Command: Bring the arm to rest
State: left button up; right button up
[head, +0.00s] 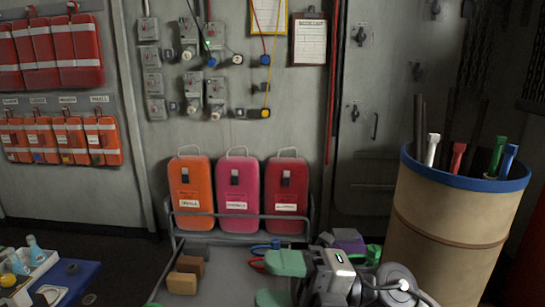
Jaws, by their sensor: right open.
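My right gripper (279,281) is at the bottom centre, over a grey surface (225,270). Its two green finger pads are apart, and nothing shows between them. My right arm comes in from the lower right, with grey and white joints. The gripper and arm hide part of the surface and the things behind them. My left gripper is not recognisable in view; only a small green sliver shows at the bottom edge, too little to tell what it is.
Brown blocks (182,283) lie left of the gripper. Blue and red looped items and a purple block (349,240) lie close behind it. A rail fronts the orange, pink and red cases (286,189). A tall tan bin (447,217) stands right; a blue table (78,273) lower left.

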jog(key=w+d+f+m+t+h, duration=0.2)
jog(key=w+d+m+t+h, duration=0.15)
jog(key=m+t, duration=0.8)
jog(key=w+d+f+m+t+h, duration=0.25)
jog(key=d+m+t+h, duration=0.25)
jog(key=m+t, duration=0.65)
jog(key=s+d+f+m+g+h, duration=0.1)
jog(key=d+f+m+g+h, duration=0.3)
jog(key=f, duration=0.3)
jog(key=s+d+f+m+g+h, duration=0.1)
jog(key=d+f+m+g+h, duration=0.1)
jog(key=d+f+m+h, duration=0.4)
jog(key=s+d+f+m+g+h, duration=0.1)
jog(key=s+d+f+g+h, duration=0.1)
jog(key=s+f+g, duration=1.35)
jog(key=s+f+t, duration=0.1)
jog(key=s+f, duration=0.2)
jog(key=f, duration=1.1)
jog(key=s+f+t, duration=0.2)
jog(key=s+f, duration=0.1)
jog(key=f, duration=1)
jog(key=s+d+f+g, duration=0.1)
jog(key=s+d+f, duration=0.1)
jog(key=s+f, duration=1.3)
jog(key=shift+s+d+f+g, duration=0.2)
jog(key=shift+d+f+g, duration=0.1)
jog(key=shift+g, duration=0.05)
